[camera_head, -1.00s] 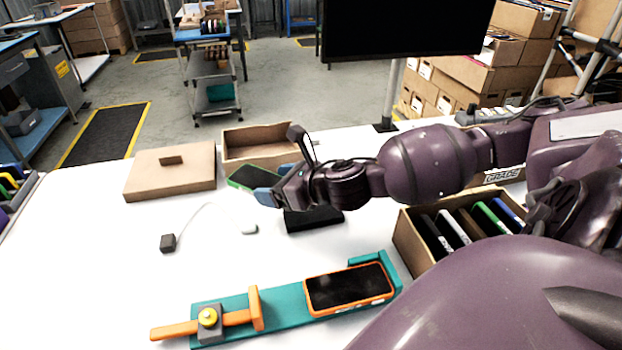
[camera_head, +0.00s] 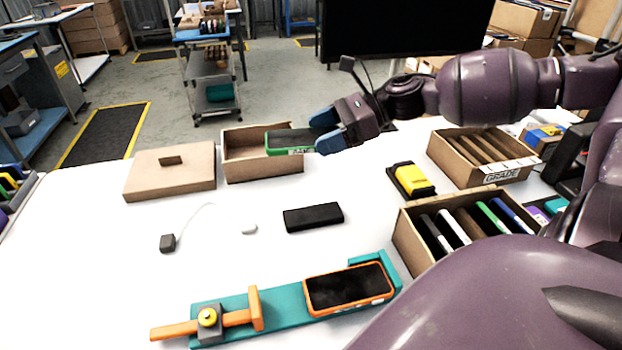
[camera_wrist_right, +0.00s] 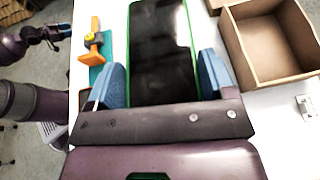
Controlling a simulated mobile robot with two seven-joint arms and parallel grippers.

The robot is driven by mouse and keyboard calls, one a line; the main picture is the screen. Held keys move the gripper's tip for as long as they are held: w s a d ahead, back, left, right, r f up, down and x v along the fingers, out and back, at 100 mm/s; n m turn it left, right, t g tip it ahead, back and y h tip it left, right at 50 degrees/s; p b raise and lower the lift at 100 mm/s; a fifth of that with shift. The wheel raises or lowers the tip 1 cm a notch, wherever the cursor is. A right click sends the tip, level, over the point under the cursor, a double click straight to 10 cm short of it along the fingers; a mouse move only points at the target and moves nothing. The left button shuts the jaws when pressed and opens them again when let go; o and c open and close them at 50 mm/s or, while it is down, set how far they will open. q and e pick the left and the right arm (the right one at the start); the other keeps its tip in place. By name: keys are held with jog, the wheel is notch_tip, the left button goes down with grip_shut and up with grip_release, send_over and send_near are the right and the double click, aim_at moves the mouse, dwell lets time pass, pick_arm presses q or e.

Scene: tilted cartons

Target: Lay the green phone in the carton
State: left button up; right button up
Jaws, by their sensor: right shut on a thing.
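The open brown carton (camera_head: 262,168) stands at the back left of the white table. It looks empty in the right wrist view (camera_wrist_right: 247,62). The green-edged phone (camera_head: 289,141) has a dark screen, face up in the right wrist view (camera_wrist_right: 160,50). My right gripper (camera_head: 325,132) is shut on the phone's near end and holds it raised. In the head view the phone overlaps the carton's right part; in the wrist view it shows beside the carton. My left gripper (camera_wrist_right: 57,33) seems to show small at the wrist view's left edge; its jaws are unclear.
A brown lid (camera_head: 168,174) lies left of the carton. A black block (camera_head: 313,217), a white piece (camera_head: 249,229) and a corded grey cube (camera_head: 167,243) lie in front. A teal fixture (camera_head: 277,316) holds an orange phone (camera_head: 348,289). Divided boxes (camera_head: 408,243) stand right.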

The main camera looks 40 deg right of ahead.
aim_at(326, 211)
jog(key=shift+s+d+r+n+g+y, duration=0.15)
jog(key=shift+s+r+n+g+y, duration=0.25)
jog(key=shift+r, duration=0.4)
notch_tip(326, 211, down, 19)
jog(key=b, duration=0.7)
jog(key=shift+r, duration=0.1)
jog(key=shift+f, duration=0.3)
pick_arm(q)
notch_tip(326, 211, down, 6)
jog(key=shift+f+g, duration=0.15)
jog(key=shift+g, duration=0.25)
pick_arm(e)
jog(key=shift+f, duration=0.15)
pick_arm(q)
jog(key=shift+s+f+b, duration=0.15)
jog(key=shift+b, duration=0.15)
pick_arm(e)
jog(key=shift+f, duration=0.15)
jog(key=o, duration=1)
pick_arm(q)
jog(key=shift+d+f, duration=0.1)
